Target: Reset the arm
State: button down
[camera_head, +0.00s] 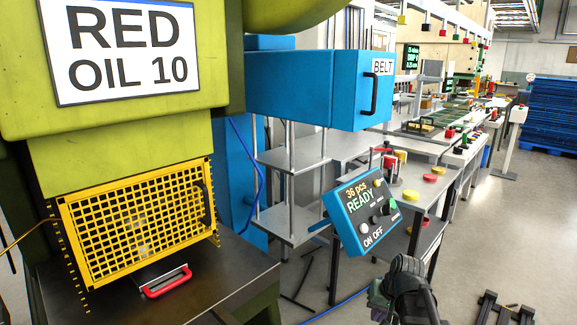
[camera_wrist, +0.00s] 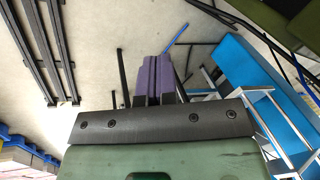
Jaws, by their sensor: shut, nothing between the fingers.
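My gripper (camera_wrist: 155,66) shows in the wrist view with its two purple fingers together, shut and empty. Bare floor and thin black bars lie beyond the fingertips. In the head view, part of my dark arm shows at the lower right, in front of the blue control panel (camera_head: 362,212) and apart from it. The fingertips cannot be made out there. The panel reads "36 pcs READY" and has ON OFF marked on it.
A green press (camera_head: 120,150) with a yellow mesh guard (camera_head: 138,225) and red handle (camera_head: 167,282) stands left. A blue BELT box (camera_head: 318,85) is behind the panel. Workbenches run along the middle. Blue stacked pallets (camera_head: 550,110) stand far right. Black bars (camera_head: 505,308) lie on the floor.

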jog(key=s+a+n+g+h, duration=0.25)
jog(key=s+a, duration=0.55)
jog(key=s, duration=0.5)
notch_tip(320, 180, up, 21)
jog(key=d+p, duration=0.1)
jog(key=p, duration=2)
jog(key=shift+w+f+t, duration=0.2)
jog(key=shift+w+t, duration=0.15)
jog(key=shift+d, duration=0.1)
